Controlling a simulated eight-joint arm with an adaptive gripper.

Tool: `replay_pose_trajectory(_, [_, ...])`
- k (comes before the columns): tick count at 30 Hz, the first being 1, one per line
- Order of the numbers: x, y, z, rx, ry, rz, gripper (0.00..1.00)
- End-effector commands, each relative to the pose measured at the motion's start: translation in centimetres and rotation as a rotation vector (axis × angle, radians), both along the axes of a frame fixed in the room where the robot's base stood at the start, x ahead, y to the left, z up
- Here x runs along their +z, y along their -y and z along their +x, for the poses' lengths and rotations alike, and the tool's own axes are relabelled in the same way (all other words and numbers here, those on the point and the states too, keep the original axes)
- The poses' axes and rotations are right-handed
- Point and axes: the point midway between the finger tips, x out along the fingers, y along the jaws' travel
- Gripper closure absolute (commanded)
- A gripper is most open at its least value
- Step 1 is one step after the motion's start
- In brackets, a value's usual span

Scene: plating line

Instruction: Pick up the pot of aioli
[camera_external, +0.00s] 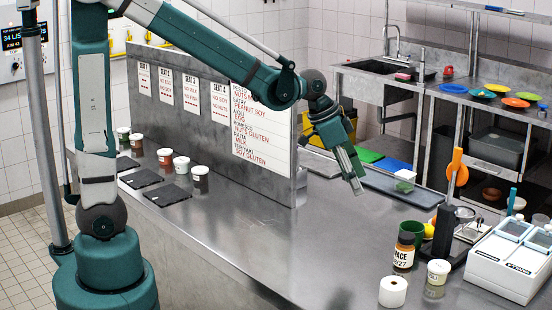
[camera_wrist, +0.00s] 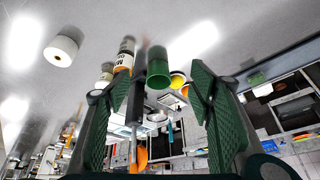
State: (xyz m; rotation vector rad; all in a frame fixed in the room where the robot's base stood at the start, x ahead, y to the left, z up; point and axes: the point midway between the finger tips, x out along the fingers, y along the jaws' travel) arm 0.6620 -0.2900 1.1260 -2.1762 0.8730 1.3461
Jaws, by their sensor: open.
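Several small lidded pots stand on the steel counter. A row of them (camera_external: 181,165) is at the left by the partition, and one white-labelled pot (camera_external: 437,272) is at the front right. Their small labels are not readable, so I cannot tell which is the aioli. My gripper (camera_external: 352,178) is raised above the counter right of the partition, tilted downward and apart from all pots. In the wrist view, my gripper (camera_wrist: 162,78) has its two green-padded fingers spread wide. No thing is held; a green cup (camera_wrist: 158,68) shows beyond, between the fingers.
A labelled jar (camera_external: 403,254), a white roll (camera_external: 392,292), an orange-handled stand (camera_external: 455,185) and a white bin unit (camera_external: 512,262) crowd the right end. The partition (camera_external: 215,110) stands tall along the counter. Dark slates (camera_external: 166,195) lie at the left. The counter's middle is clear.

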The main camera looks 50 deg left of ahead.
Motion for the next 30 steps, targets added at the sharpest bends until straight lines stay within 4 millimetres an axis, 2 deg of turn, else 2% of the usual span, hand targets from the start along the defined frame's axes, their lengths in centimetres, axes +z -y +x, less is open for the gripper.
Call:
replay_pose_trajectory(1, [0.0, 1.2, 0.5, -0.022, -0.002, 0.002, 0.47])
replay_pose_trajectory(13, [-2.4, 9.6, 2.8, -0.199, -0.024, 0.015, 0.47])
replay_pose_trajectory(30, [-7.8, 21.3, 3.6, -0.438, -0.049, 0.028, 0.47])
